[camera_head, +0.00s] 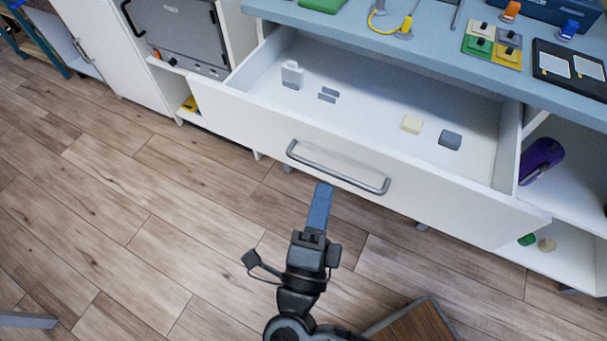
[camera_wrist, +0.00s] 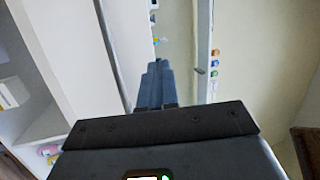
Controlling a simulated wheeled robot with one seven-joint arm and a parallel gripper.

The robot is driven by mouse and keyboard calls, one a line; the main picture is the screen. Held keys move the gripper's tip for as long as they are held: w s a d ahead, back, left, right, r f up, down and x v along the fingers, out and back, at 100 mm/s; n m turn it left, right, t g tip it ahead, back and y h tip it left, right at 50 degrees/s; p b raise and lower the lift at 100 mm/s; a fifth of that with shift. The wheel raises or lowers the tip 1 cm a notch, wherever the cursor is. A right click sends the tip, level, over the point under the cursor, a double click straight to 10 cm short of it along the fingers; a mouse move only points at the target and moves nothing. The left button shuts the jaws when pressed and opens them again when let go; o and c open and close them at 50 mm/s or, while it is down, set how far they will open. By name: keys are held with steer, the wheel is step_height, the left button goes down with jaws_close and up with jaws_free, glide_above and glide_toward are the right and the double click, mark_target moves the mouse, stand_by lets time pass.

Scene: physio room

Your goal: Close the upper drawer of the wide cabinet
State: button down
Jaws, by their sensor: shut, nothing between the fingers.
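The wide cabinet (camera_head: 437,58) is white with a blue-grey top. Its upper drawer (camera_head: 240,112) is pulled well out, and its inside shows from above. A grey bar handle (camera_head: 338,170) runs along the middle of the drawer front. My gripper (camera_head: 322,187) is shut and empty, its blue-grey fingers pointing at the drawer front just below the handle in the picture. I cannot tell whether the tips touch it. In the wrist view the closed fingers (camera_wrist: 156,75) show in the middle, ahead of the dark gripper body.
The drawer holds a white bottle (camera_head: 292,75), small grey pieces, a cream block (camera_head: 411,124) and a grey piece (camera_head: 450,140). Open shelves right of it hold a purple object (camera_head: 541,159). A brown wooden-topped object (camera_head: 420,322) stands at the lower right.

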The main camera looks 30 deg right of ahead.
mark_target(310, 156)
steer(key=w+a+f+m+g+b, duration=0.3)
steer(key=a+f+m+g+b, duration=0.15)
steer(key=a+f, duration=0.4)
steer(key=shift+n+g+h, duration=0.25)
steer(key=shift+g+h, duration=0.1)
steer(key=shift+h, duration=0.05)
steer(key=p+x, duration=0.1)
steer(key=x, duration=0.8)
steer(key=p+x, duration=0.1)
steer(key=x, duration=0.4)
steer(key=shift+w+a+r+p, duration=0.1)
steer(key=shift+w+r+p, duration=0.05)
steer(key=shift+r+p, duration=0.15)
steer(key=b+x, duration=0.2)
steer(key=x, duration=2.4)
steer(key=shift+w+d+r, duration=0.15)
steer(key=shift+w+d, duration=0.2)
steer(key=shift+d, duration=0.1)
